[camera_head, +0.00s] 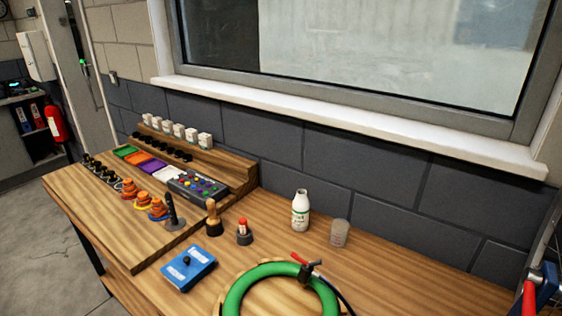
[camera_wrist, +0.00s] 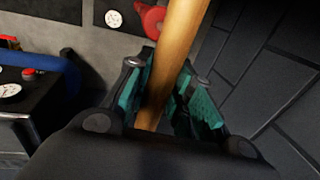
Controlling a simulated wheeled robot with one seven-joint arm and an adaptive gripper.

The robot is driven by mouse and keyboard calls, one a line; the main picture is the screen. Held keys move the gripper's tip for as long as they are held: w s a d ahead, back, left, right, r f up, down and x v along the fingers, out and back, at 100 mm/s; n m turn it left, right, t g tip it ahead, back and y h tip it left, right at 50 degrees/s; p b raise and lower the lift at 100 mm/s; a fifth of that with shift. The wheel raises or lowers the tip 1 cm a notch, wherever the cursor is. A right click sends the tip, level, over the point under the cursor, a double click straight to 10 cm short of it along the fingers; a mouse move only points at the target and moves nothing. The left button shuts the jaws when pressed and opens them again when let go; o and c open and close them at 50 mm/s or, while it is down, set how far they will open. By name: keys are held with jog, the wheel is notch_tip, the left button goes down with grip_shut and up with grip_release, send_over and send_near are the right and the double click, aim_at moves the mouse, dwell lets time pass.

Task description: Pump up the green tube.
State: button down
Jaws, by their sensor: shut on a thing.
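The green tube (camera_head: 241,294) lies on a round wooden board at the bottom of the head view, partly cut off by the frame edge. A red-levered valve head (camera_head: 306,267) with a black hose sits on its upper right side. In the wrist view my gripper (camera_wrist: 163,88) is shut on a wooden bar (camera_wrist: 182,30), with teal finger pads on both sides of it. The bar looks like a pump handle, but I cannot tell for sure. My gripper is not in the head view.
A white bottle (camera_head: 300,212), a clear cup (camera_head: 339,233) and a blue box (camera_head: 188,269) stand near the tube. A parts rack (camera_head: 215,170) fills the bench's left. In the wrist view a dark box with a dial (camera_wrist: 25,100) stands left and a white dial (camera_wrist: 114,18) shows above.

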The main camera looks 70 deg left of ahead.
jog(key=c, duration=1.2)
grip_release()
jog(key=shift+o, duration=0.2)
notch_tip(320, 180, up, 12)
jog(key=s+d, duration=0.1)
jog(key=s, duration=0.1)
jog(key=s+f+n+g+h, duration=0.1)
jog(key=s+f+n, duration=0.2)
jog(key=s+f, duration=0.5)
jog(key=s+f+n+h, duration=0.15)
jog(key=s+f, duration=0.25)
jog(key=s, duration=0.7)
jog(key=s+f+n, duration=0.1)
jog(key=s+n, duration=0.1)
jog(key=s, duration=0.7)
jog(key=s+a+f+n+y, duration=0.1)
jog(key=s+f+n, duration=0.1)
jog(key=s, duration=0.7)
jog(key=shift+s+a+n+g, duration=0.2)
jog(key=shift+n+g, duration=0.2)
jog(key=shift+n, duration=0.35)
